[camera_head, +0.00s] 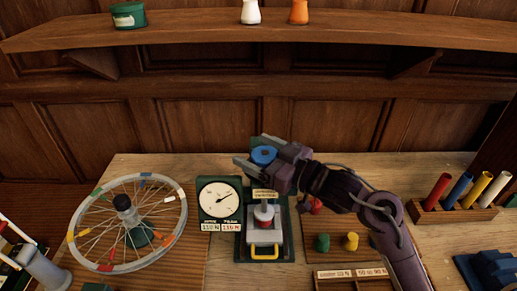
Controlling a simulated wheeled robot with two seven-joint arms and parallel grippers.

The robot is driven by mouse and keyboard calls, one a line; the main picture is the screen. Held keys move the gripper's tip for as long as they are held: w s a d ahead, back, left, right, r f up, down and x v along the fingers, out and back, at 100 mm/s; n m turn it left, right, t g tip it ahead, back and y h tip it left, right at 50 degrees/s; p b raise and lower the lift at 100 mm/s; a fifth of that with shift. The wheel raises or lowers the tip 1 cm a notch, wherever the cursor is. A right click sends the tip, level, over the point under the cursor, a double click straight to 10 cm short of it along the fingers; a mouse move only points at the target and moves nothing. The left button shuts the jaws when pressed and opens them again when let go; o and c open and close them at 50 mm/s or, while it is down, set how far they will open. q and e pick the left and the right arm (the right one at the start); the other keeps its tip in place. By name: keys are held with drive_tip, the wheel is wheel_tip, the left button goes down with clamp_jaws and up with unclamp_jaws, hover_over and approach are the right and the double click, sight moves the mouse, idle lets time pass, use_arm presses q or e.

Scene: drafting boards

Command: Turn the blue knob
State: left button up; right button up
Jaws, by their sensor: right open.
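The blue knob (263,155) is a round blue cap at the top of a green upright device with a grey press-like part and a yellow handle (264,254) at its foot. My right gripper (258,153) reaches in from the right, with its open fingers on either side of the knob. Whether the fingers touch the knob cannot be told. The gripper and wrist hide part of the device's upper part. My left gripper is not in view.
A dial gauge (219,199) stands just left of the device, and a spoked wheel (127,222) farther left. Green and yellow knobs (351,241) sit to the right. A rack of coloured cylinders (456,211) stands at far right. A shelf (200,37) spans above.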

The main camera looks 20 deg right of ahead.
drive_tip(key=shift+c, duration=0.9)
drive_tip(key=c, duration=0.8)
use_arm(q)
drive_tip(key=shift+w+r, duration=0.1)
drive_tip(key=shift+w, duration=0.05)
use_arm(e)
drive_tip(key=shift+w+d+m+t+h, duration=0.1)
drive_tip(key=shift+m+t+h, duration=0.65)
drive_tip(key=shift+h, duration=0.25)
drive_tip(key=o, duration=1)
